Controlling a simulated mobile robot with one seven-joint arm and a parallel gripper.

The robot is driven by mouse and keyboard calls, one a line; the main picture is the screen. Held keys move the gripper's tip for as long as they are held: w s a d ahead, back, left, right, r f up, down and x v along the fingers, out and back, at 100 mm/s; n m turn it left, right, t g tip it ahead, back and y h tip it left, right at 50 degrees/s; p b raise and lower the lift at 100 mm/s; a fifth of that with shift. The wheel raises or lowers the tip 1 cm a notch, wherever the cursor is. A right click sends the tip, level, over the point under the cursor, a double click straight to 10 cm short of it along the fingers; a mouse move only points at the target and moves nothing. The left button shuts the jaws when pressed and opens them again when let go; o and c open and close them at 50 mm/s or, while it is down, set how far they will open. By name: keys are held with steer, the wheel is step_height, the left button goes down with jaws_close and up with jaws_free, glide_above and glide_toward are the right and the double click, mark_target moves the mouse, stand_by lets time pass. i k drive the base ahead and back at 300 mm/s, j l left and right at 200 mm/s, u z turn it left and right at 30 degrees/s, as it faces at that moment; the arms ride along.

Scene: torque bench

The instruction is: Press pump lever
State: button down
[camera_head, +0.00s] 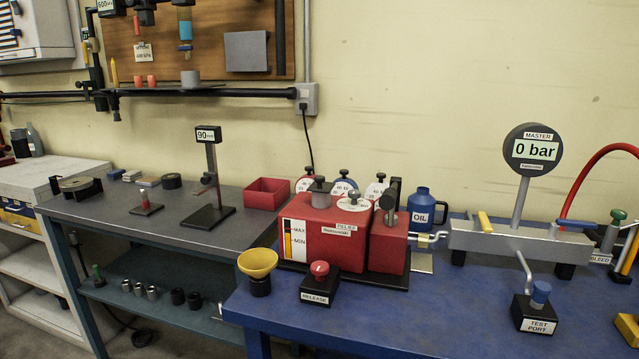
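A red pump unit (337,247) stands on a dark base on the blue bench. Its front carries a MAX/MIN level gauge (295,240) and a RELIEF label. A smaller red block (386,249) adjoins it on the right. A dark upright part (392,197) with a round knob stands on this block; it may be the pump lever, seen nearly end-on, but I cannot tell. The master gauge (530,150) behind to the right reads 0 bar. My gripper is not in view.
In front of the pump stand a red RELEASE knob (319,270) on a black box and a yellow funnel (258,264). A blue OIL can (423,209) is behind. A grey manifold (518,243) and TEST PORT block (536,312) stand right. The blue bench's front middle (430,315) is clear.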

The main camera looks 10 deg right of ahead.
mark_target(386, 202)
steer(key=z, duration=0.7)
